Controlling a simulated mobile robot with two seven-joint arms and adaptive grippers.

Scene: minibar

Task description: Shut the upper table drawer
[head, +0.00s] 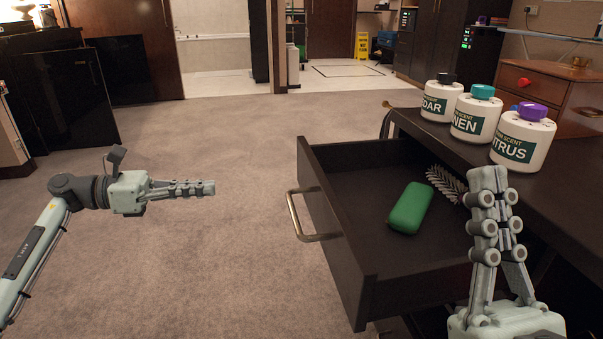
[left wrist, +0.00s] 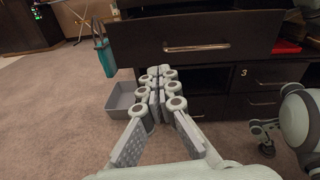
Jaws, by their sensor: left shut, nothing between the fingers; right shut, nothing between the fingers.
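The upper table drawer (head: 345,250) is dark and pulled well out from the table (head: 560,185). It has a metal bar handle (head: 303,217) on its front, which faces left in the head view. In the left wrist view the drawer front (left wrist: 215,35) and its handle (left wrist: 196,47) show ahead of the fingers. A green case (head: 409,208) and a white brush-like item (head: 445,184) lie in the drawer. My left gripper (head: 212,188) is shut and empty, left of the handle and apart from it. My right gripper (head: 487,178) is shut and empty, pointing up beside the drawer's right side.
Three white scent jars, cedar (head: 441,100), linen (head: 476,115) and citrus (head: 522,138), stand on the tabletop with a wooden box (head: 550,90) behind. A grey bin (left wrist: 123,98) sits on the floor in the left wrist view. Carpet left of the drawer is clear.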

